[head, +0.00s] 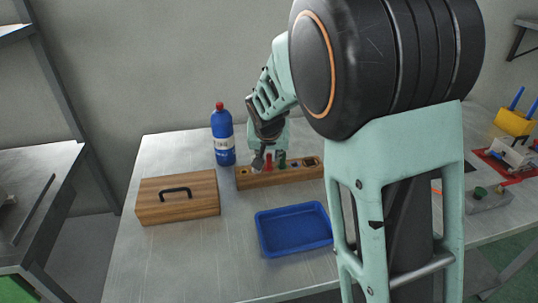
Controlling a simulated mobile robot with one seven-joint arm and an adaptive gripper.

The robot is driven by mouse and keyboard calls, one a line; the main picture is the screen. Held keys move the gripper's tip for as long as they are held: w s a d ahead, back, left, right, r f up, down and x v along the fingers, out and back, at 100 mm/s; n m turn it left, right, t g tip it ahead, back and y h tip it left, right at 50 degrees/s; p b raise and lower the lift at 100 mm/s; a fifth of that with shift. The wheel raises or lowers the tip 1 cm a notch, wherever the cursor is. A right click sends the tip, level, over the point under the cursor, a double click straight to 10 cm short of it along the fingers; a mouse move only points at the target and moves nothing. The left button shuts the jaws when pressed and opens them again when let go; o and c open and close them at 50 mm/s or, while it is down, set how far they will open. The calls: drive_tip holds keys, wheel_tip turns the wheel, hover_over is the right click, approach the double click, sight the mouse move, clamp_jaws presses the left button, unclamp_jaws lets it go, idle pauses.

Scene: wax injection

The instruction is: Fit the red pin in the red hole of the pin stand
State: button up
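The pin stand (290,177) is a long wooden block on the table, in front of the wall. The red pin (268,162) shows upright at the stand, toward its left half. A dark green part (281,160), perhaps another pin, shows just right of it. My gripper (265,152) points down at the stand, right at the red pin. A grey fingertip shows left of the pin. The view is too small to tell whether the fingers touch it. The red hole and the pin's lower end cannot be made out.
A blue bottle (223,143) with a red cap stands behind the stand's left end. A wooden box (178,209) with a black handle is at left. An empty blue tray (293,245) lies in front. A yellow holder (515,121) stands far right.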

drive_tip(key=shift+o, duration=0.2)
drive_tip(key=v, duration=1.2)
